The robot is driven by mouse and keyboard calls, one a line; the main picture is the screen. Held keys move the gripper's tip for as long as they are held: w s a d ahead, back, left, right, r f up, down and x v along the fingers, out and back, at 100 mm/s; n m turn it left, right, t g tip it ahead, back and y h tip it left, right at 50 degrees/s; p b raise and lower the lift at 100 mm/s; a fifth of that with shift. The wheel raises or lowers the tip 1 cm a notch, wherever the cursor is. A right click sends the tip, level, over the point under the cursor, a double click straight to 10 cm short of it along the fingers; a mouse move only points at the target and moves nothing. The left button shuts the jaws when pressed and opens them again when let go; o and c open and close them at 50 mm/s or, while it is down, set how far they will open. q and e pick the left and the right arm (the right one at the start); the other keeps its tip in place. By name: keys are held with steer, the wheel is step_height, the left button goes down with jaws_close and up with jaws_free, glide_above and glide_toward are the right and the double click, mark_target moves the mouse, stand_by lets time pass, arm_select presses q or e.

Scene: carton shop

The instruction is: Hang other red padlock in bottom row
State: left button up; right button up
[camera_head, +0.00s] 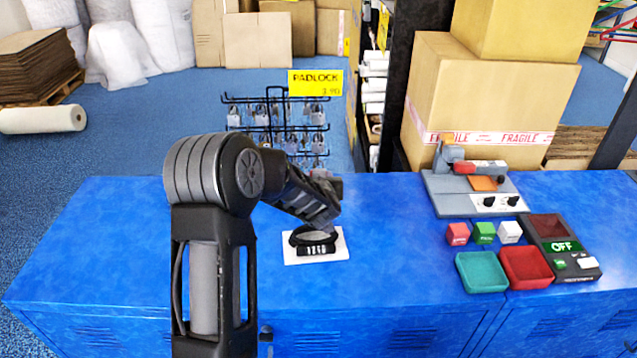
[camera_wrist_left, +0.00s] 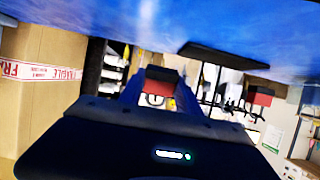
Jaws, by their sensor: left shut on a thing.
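My left gripper (camera_head: 326,180) is above the blue counter, in front of the padlock rack (camera_head: 277,125). In the left wrist view, which is upside down, the left gripper (camera_wrist_left: 158,88) is shut on a red padlock (camera_wrist_left: 161,73) with a pale shackle, held apart from the rack. The black rack (camera_wrist_left: 228,98) shows to its right there, with a second red thing (camera_wrist_left: 262,92) at it, probably another padlock. In the head view, grey padlocks hang in rows under a yellow PADLOCK sign (camera_head: 316,83). The forearm and hand hide part of the bottom row. My right gripper is not in view.
A coiled black combination lock (camera_head: 316,245) lies on a white card on the blue counter (camera_head: 400,235). Large cartons (camera_head: 450,100) stand behind.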

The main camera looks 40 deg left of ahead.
arm_select(q)
steer(key=shift+x, duration=1.05)
steer(key=shift+r, duration=0.1)
steer(key=o, duration=1.3)
steer(key=shift+v, duration=3.9)
